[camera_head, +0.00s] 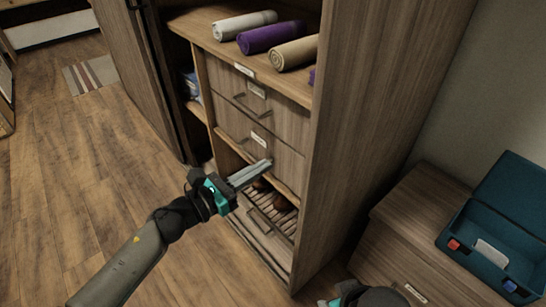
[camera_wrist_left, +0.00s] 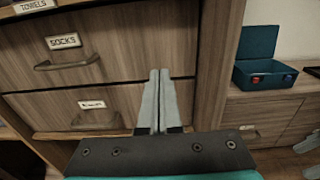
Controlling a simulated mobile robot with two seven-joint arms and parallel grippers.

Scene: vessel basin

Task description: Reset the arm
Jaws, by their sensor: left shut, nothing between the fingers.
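My left arm comes in from the lower left of the head view. Its gripper (camera_head: 262,166) is shut and empty, in front of the wardrobe's drawers. In the left wrist view its fingers (camera_wrist_left: 159,78) lie together, pointing at the drawer fronts. The upper drawer (camera_wrist_left: 130,45) there is labelled SOCKS and looks closed. The lower drawer (camera_wrist_left: 55,108) has a label too small to read. Part of my right gripper (camera_head: 350,292) shows at the bottom edge of the head view; its fingertips cannot be made out.
Rolled towels (camera_head: 270,37) lie on the shelf above the drawers. A slatted shoe rack (camera_head: 272,205) is below. The wardrobe's side panel (camera_head: 375,110) stands right of my left gripper. An open teal box (camera_head: 492,245) sits on a low cabinet (camera_head: 400,215).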

